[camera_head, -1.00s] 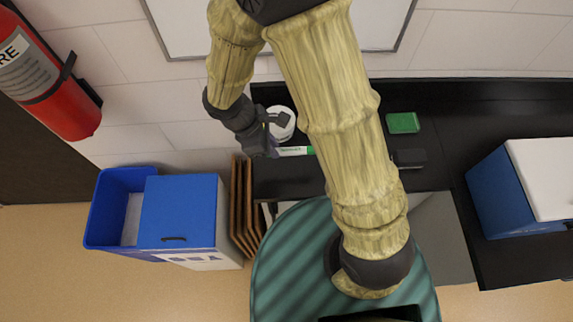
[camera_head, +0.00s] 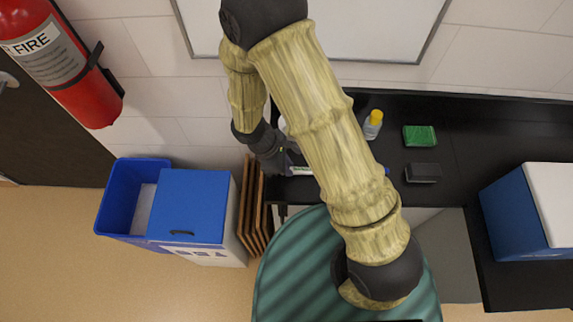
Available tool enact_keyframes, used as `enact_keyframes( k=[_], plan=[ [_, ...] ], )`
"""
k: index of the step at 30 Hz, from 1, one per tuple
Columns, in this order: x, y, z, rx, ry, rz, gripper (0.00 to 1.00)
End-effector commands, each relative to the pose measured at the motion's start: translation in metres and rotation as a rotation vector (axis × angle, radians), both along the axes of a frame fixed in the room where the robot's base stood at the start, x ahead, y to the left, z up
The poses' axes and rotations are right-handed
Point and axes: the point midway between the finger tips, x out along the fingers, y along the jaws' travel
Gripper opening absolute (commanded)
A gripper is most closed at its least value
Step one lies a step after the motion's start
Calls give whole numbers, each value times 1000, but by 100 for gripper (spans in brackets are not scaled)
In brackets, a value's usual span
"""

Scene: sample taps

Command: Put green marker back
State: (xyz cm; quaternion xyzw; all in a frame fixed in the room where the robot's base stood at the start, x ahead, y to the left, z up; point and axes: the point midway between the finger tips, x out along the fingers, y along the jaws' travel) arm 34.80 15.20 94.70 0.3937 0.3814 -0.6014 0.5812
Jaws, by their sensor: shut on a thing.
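My gripper (camera_head: 284,164) is over the left end of the black counter, shut on a marker. A short piece of the marker's white barrel (camera_head: 302,171) shows to the right of the fingers. The rest of the marker, including any green end, is hidden behind my arm. A whiteboard (camera_head: 385,25) hangs on the wall behind the counter. A white round cup (camera_head: 283,125) stands behind my gripper, mostly hidden by my arm. A small blue tip (camera_head: 387,170) shows just right of my arm; I cannot tell what it belongs to.
A yellow-capped bottle (camera_head: 373,125), a green block (camera_head: 420,136) and a dark block (camera_head: 423,172) sit on the counter (camera_head: 470,150). A blue-and-white box (camera_head: 530,215) is at right. Blue bins (camera_head: 190,205), brown boards (camera_head: 250,215) and a fire extinguisher (camera_head: 65,65) are at left.

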Motion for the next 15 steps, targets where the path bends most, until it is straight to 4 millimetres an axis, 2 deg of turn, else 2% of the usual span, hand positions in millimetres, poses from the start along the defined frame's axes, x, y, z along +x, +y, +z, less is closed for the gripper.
enact_keyframes(
  k=[3,13,14,15],
  plan=[
    [0,0,-8,-1,0,0,0],
    [0,1,-11,0,-1,2,0],
    [0,1,-10,0,-1,2,21],
    [0,1,-10,0,-1,2,29]
  ],
)
